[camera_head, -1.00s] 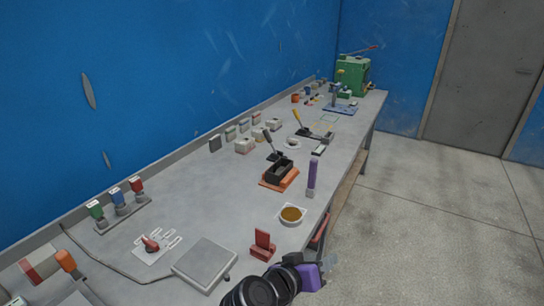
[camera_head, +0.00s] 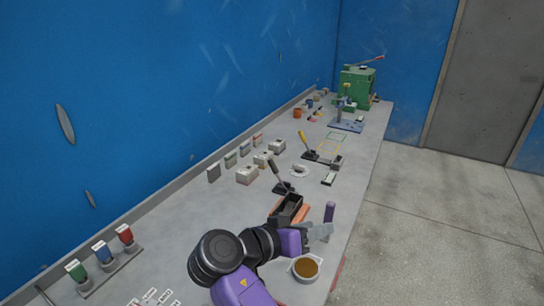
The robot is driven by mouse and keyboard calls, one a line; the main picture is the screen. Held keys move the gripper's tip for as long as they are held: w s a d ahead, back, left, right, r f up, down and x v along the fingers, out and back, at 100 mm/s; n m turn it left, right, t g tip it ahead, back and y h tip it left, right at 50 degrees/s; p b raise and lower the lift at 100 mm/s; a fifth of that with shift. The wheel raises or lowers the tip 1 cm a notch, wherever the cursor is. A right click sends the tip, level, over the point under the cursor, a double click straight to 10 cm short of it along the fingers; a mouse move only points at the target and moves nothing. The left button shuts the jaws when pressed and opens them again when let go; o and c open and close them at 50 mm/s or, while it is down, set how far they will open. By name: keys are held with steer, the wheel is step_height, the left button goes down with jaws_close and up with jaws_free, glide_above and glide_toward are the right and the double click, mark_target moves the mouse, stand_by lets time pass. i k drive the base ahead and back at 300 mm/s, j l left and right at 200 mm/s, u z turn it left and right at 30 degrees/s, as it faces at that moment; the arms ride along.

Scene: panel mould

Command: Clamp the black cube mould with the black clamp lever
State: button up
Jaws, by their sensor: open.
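The black cube mould (camera_head: 287,206) sits on an orange base (camera_head: 305,212) on the bench; my arm hides the lower near part of both. The mould's top looks open and hollow. The black clamp lever (camera_head: 275,171) rises from a dark clamp foot behind the mould and leans up to the left, its handle raised clear of the mould. My gripper (camera_head: 323,231), with grey fingers and a purple body, is open, to the right of and nearer than the mould, apart from the lever. I see nothing held between its fingers.
A purple upright cylinder (camera_head: 329,211) stands just behind my gripper. A bowl of brown material (camera_head: 306,268) is close below it. Pale blocks (camera_head: 247,174) and a white ring (camera_head: 299,171) lie beyond the mould. A yellow-handled clamp (camera_head: 304,140) stands farther back. Bare bench lies left of the mould.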

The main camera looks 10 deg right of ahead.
mark_target(272, 165)
steer(key=i+j, duration=0.1)
steer(key=i, duration=0.35)
steer(key=i+j, duration=0.15)
steer(key=i, duration=0.35)
steer(key=i+j, duration=0.1)
steer(key=i, duration=0.35)
